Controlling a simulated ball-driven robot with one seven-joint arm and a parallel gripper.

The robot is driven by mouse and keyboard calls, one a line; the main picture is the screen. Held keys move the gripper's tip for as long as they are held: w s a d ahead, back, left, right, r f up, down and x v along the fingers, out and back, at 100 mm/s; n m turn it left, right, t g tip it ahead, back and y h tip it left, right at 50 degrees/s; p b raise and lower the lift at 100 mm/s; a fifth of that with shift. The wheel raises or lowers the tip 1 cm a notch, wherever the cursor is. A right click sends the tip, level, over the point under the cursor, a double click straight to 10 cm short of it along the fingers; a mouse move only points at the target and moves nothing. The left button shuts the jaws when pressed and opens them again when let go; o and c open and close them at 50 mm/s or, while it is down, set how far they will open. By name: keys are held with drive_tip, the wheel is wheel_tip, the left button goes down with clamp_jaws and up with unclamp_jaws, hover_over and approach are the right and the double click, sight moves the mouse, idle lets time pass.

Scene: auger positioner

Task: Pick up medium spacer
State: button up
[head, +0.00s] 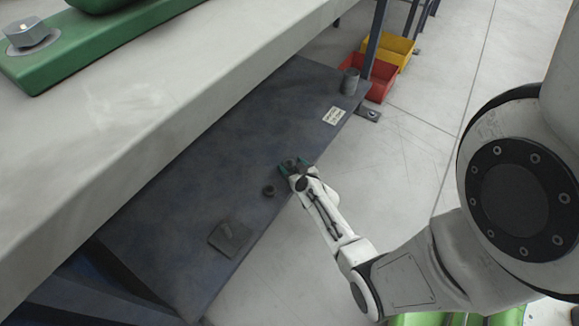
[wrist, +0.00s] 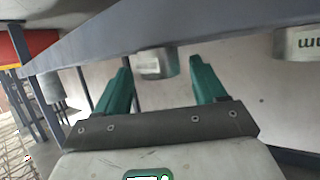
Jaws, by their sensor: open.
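The spacer I take as the medium one (head: 289,162) is a short dark grey cylinder on the blue-grey shelf, close to its front edge. In the wrist view this spacer (wrist: 155,63) looks pale and lies in the gap between my two green fingers. My gripper (head: 294,167) is open, reaching in from the shelf's front edge, with its fingertips close around the spacer. In the wrist view my gripper (wrist: 160,80) shows a gap between each finger and the spacer. The fingers partly hide the spacer in the head view.
A taller cylinder (head: 350,81) and a label (head: 334,116) are farther back. A dark plate (head: 229,238) lies nearer. A pale bench (head: 130,110) overhangs the shelf.

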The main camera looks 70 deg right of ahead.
drive_tip(key=shift+x, duration=0.85)
drive_tip(key=shift+f, duration=0.1)
drive_tip(key=c, duration=1.2)
